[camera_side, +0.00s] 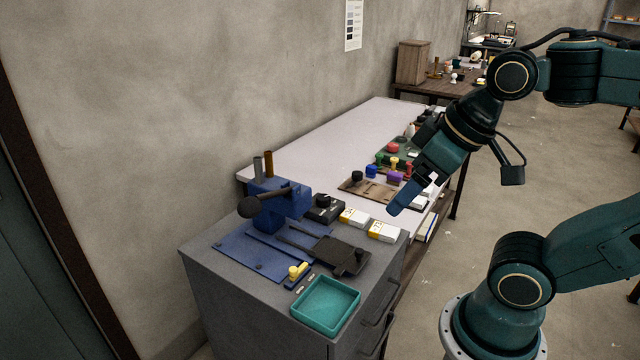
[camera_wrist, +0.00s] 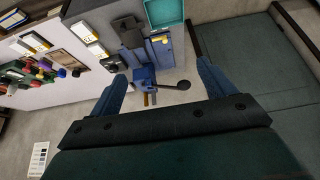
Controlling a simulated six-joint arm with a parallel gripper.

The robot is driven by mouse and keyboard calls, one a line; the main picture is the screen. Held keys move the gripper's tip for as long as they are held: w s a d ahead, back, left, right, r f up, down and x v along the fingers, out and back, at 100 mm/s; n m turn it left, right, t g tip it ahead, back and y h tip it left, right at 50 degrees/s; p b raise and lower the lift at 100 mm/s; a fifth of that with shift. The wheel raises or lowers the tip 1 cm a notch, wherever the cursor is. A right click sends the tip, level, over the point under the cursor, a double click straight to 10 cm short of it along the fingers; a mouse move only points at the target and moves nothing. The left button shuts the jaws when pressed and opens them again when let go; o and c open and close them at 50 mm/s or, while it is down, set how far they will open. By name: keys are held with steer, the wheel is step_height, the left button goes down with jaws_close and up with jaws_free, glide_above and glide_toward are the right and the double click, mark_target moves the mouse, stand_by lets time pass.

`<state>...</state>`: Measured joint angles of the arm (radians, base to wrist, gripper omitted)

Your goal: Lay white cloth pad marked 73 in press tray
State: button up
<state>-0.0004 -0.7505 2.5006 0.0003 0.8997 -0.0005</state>
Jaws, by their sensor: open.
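A teal open tray (camera_side: 325,304) stands empty at the cabinet's front corner.
The press's black-knobbed lever (camera_side: 249,206) sticks out left. A small yellow-handled piece (camera_side: 298,271) sits by the teal tray. The white table (camera_side: 330,145) is mostly clear towards the wall.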

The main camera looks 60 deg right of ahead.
steer(key=w+d+f+m+g+h, duration=0.1)
steer(key=w+d+f+m+g, duration=0.3)
steer(key=w+d+m, duration=0.65)
steer(key=w+d+f+m+g+y, duration=0.1)
steer(key=d+f+m, duration=0.5)
steer(key=d+f, duration=0.7)
steer(key=w+d, duration=0.1)
steer(key=d, duration=0.2)
steer(key=shift+w+d+f+g, duration=0.15)
steer(key=shift+d+g, duration=0.1)
steer(key=shift+g, duration=0.05)
steer(key=shift+f+m, duration=0.15)
steer(key=shift+m, duration=0.1)
